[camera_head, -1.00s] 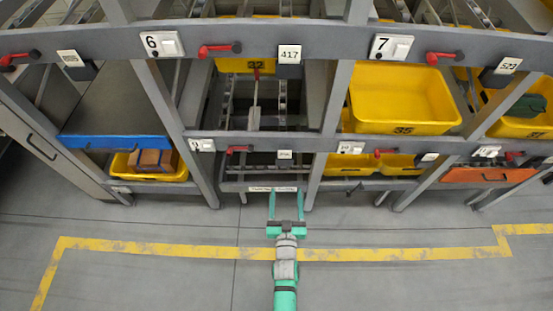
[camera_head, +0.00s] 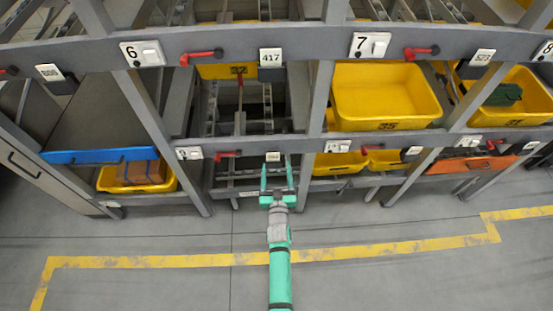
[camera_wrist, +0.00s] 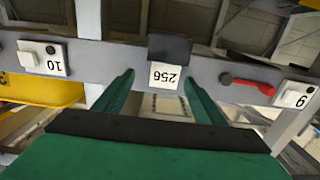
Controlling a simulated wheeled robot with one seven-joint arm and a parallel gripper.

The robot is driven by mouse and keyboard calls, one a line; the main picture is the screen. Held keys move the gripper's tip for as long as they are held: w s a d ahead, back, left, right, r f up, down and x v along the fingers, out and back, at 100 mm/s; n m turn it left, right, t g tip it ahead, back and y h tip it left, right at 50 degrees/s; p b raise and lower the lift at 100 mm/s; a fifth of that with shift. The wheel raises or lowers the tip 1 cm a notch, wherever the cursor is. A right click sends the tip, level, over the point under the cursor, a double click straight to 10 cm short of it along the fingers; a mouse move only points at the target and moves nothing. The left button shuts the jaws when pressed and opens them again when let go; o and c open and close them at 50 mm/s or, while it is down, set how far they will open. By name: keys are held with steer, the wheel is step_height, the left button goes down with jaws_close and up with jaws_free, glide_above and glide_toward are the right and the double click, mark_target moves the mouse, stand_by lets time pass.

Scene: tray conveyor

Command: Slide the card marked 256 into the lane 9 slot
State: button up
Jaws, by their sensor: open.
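The card marked 256 (camera_wrist: 165,76) shows upside down in the wrist view, its edge against a black holder (camera_wrist: 170,48) on the grey rail. The rail carries the lane 9 plate (camera_wrist: 294,95) on one side and the lane 10 plate (camera_wrist: 45,59) on the other. In the head view the card (camera_head: 272,157) is small, right of the lane 9 plate (camera_head: 188,153) and a red lever. My gripper (camera_head: 277,168) is open and empty. In the wrist view its green fingers (camera_wrist: 158,84) point at the rail, on either side of the card; contact cannot be told.
A red lever (camera_wrist: 247,85) sticks out between the card and the lane 9 plate. Yellow bins (camera_head: 385,95) stand in the rack to the right, and one bin (camera_head: 105,180) stands low at left. The floor in front is clear, with a yellow line (camera_head: 150,262).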

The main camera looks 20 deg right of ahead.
mark_target(273, 158)
steer(key=w, duration=0.3)
steer(key=shift+w+a, duration=0.15)
steer(key=shift+w, duration=0.4)
steer(key=shift+d, duration=0.3)
steer(key=c, duration=1.1)
steer(key=shift+w, duration=0.1)
steer(key=shift+c, duration=0.5)
